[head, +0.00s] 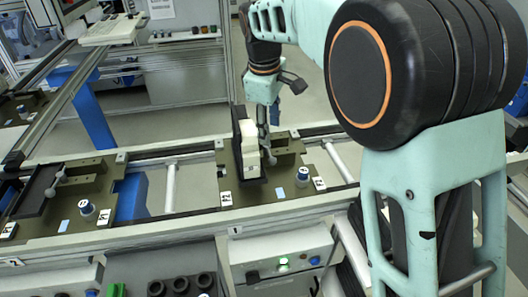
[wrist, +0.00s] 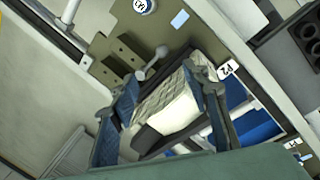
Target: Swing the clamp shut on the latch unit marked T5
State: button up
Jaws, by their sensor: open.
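A grey ball-ended clamp lever (wrist: 152,66) shows beside the block in the wrist view. My gripper (head: 264,138) points down at the block, partly hidden behind it in the head view. In the wrist view its open fingers (wrist: 165,78) stand on either side of the block (wrist: 175,100); contact cannot be told. A white tag (head: 319,183) and a round blue-and-white marker (head: 303,174) sit at the plate's right; I cannot read T5 surely.
A second olive plate (head: 90,190) at the left holds an empty-looking black holder (head: 38,190), a ball-ended lever (head: 60,177) and another round marker (head: 87,207). Rails (head: 180,152) run along the line. A control box (head: 282,262) with a green light is in front.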

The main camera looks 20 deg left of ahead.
aim_at(268, 150)
jog(key=f, duration=0.4)
jog(key=w+f, duration=0.1)
jog(key=f, duration=0.2)
jog(key=w+f+p, duration=0.1)
jog(key=f, duration=0.3)
jog(key=shift+w+d+f, duration=0.1)
jog(key=shift+d+f, duration=0.05)
jog(key=shift+f, duration=0.2)
jog(key=shift+c, duration=0.5)
